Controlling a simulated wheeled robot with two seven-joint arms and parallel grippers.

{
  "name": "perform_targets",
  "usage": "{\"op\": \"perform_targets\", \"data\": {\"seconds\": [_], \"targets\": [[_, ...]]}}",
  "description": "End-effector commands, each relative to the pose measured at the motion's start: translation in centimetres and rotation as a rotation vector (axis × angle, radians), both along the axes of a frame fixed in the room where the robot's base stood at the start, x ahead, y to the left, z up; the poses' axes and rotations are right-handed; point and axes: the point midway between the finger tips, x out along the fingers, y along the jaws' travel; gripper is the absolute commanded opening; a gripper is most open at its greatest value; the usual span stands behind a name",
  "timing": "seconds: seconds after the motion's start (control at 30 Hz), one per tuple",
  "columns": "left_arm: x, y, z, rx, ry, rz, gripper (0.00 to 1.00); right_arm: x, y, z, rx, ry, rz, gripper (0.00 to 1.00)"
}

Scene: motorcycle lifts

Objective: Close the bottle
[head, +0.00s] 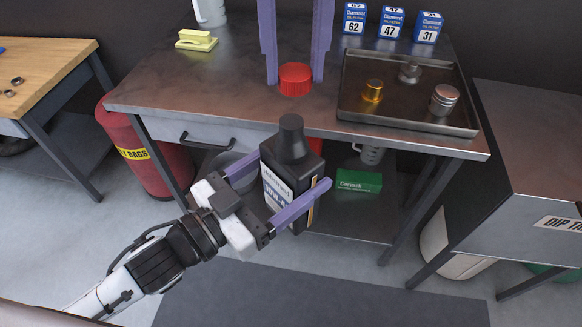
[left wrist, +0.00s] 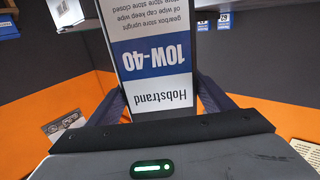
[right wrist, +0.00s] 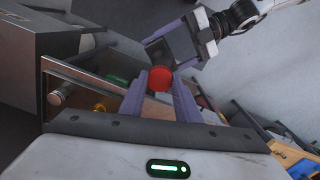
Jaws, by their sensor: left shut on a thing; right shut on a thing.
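A black bottle (head: 292,153) with a dark neck (head: 291,124) and a white and blue label is held upright in my left gripper (head: 294,172), in front of the bench. The label, "Hobstrand 10W-40", fills the middle of the left wrist view (left wrist: 155,68). A red ribbed cap (head: 295,79) is between the fingertips of my right gripper (head: 295,72), which is shut on it. In the head view the cap is above and apart from the bottle neck. In the right wrist view the cap (right wrist: 160,78) partly hides the bottle (right wrist: 178,45).
The steel bench (head: 240,95) lies behind the bottle. A dark tray (head: 350,112) on its right holds a brass part and metal parts. Blue filter boxes (head: 391,23) stand at the back. A yellow block (head: 196,40) is on the left, and a drawer handle (head: 205,140) juts from the front.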

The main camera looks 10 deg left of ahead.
Motion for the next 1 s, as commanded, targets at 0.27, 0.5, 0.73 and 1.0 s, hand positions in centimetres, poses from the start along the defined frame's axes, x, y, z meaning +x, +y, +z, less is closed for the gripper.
{"op": "perform_targets", "data": {"seconds": [0.27, 0.5, 0.73, 1.0], "targets": [[0.0, -0.1, 0.4, -0.005, -0.009, -0.002, 0.23, -0.2, 0.4, 0.3, 0.0, 0.001, 0.002, 0.09], [0.0, -0.1, 0.4, -0.005, -0.009, -0.002, 0.23, -0.2, 0.4, 0.1, 0.0, 0.001, 0.003, 0.09], [0.0, -0.1, 0.4, -0.006, -0.008, -0.002, 0.23, -0.2, 0.3, -1.6, 0.0, 0.002, 0.004, 0.09], [0.0, -0.1, 0.5, -0.005, -0.009, -0.002, 0.23, -0.1, 0.3, -3.6, 0.0, 0.0, 0.001, 0.09]]}}
